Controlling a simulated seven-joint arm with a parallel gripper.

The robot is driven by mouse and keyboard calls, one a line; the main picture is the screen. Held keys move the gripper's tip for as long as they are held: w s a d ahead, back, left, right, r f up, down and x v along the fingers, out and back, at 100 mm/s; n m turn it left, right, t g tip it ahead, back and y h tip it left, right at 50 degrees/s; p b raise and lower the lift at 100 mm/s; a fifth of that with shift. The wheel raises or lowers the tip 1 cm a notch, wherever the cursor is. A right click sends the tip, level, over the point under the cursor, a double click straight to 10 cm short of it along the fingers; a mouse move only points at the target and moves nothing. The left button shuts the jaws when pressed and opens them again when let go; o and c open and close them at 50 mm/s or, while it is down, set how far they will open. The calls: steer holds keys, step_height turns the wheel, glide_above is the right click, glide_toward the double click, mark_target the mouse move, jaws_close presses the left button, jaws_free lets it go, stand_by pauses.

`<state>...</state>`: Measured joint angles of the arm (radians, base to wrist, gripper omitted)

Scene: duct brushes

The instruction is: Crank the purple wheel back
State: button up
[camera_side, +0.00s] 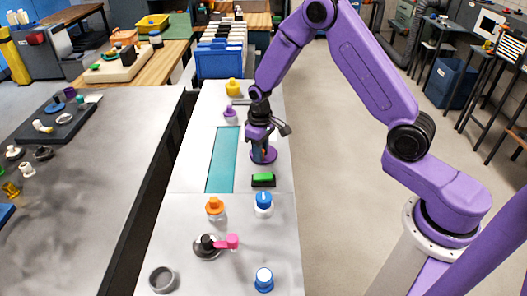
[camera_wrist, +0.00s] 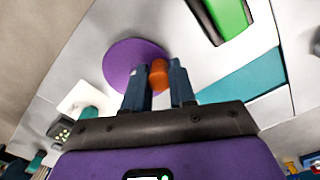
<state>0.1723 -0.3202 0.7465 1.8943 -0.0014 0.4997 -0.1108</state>
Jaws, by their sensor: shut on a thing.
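The purple wheel (camera_side: 270,158) is a flat disc on the white panel, under my gripper (camera_side: 261,150) in the side view. In the wrist view the purple disc (camera_wrist: 120,62) shows at the upper left, beyond the fingertips. An orange crank handle (camera_wrist: 158,75) stands up at the disc's edge. My gripper (camera_wrist: 161,80) is shut on this handle, one dark blue finger on each side. In the side view the handle is mostly hidden by the fingers.
A green switch (camera_side: 263,180) sits just in front of the wheel. A teal strip (camera_side: 222,160) lies to its left. A purple knob (camera_side: 229,111) and a yellow knob (camera_side: 233,87) stand behind. An orange knob (camera_side: 214,205), blue-topped knobs (camera_side: 264,198) and a pink-handled lever (camera_side: 230,241) are nearer the front.

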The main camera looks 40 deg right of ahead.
mark_target(251, 156)
steer(key=shift+w+a, duration=0.15)
steer(key=shift+a, duration=0.25)
steer(key=shift+w+a+r, duration=0.1)
steer(key=shift+w+a, duration=0.1)
steer(key=shift+w, duration=0.45)
steer(key=shift+w+d+r, duration=0.1)
steer(key=shift+w, duration=0.55)
steer(key=shift+w+d, duration=0.1)
